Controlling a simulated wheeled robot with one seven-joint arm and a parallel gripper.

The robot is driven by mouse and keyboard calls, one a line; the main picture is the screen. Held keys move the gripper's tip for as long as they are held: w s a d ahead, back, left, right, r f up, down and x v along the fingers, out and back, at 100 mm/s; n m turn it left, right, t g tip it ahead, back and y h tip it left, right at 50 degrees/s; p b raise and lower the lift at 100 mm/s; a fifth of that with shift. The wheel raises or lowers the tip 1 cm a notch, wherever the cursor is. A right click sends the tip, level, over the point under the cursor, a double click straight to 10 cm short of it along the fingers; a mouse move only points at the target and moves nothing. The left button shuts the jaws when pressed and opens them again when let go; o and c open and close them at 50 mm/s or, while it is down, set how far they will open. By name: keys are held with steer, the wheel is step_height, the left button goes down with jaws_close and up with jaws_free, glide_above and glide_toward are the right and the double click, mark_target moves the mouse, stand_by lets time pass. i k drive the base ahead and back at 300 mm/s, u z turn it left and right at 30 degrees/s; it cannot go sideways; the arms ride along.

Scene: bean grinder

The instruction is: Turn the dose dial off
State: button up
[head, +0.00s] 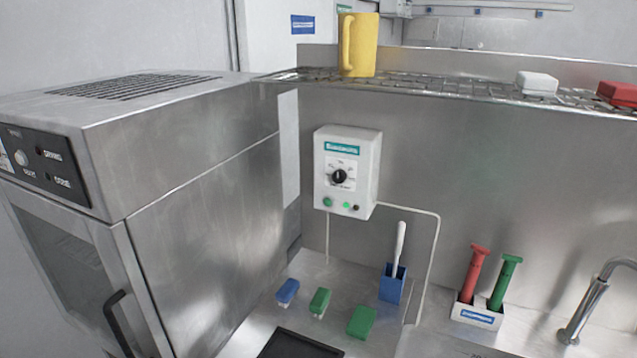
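A white control box (346,171) is fixed to the steel back wall in the middle of the head view. It has a green label at the top. A black round dial (339,177) sits on its front plate, with small markings around it that are too small to read. Green and dark indicator lights or buttons sit below the dial; one green light (346,204) looks bright. Which setting the dial points to is hard to tell. My gripper is not in view.
A steel oven (200,220) stands close on the left. A yellow jug (359,46) is on the wire shelf (440,88) above the box. Brushes (287,291), a blue holder (391,284) and a tap (590,305) are below. The space before the box looks clear.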

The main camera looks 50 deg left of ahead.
mark_target(340, 177)
steer(key=u, duration=2.15)
steer(key=k, duration=0.55)
steer(key=u, duration=1.05)
steer(key=i, duration=1.05)
steer(key=z, duration=0.1)
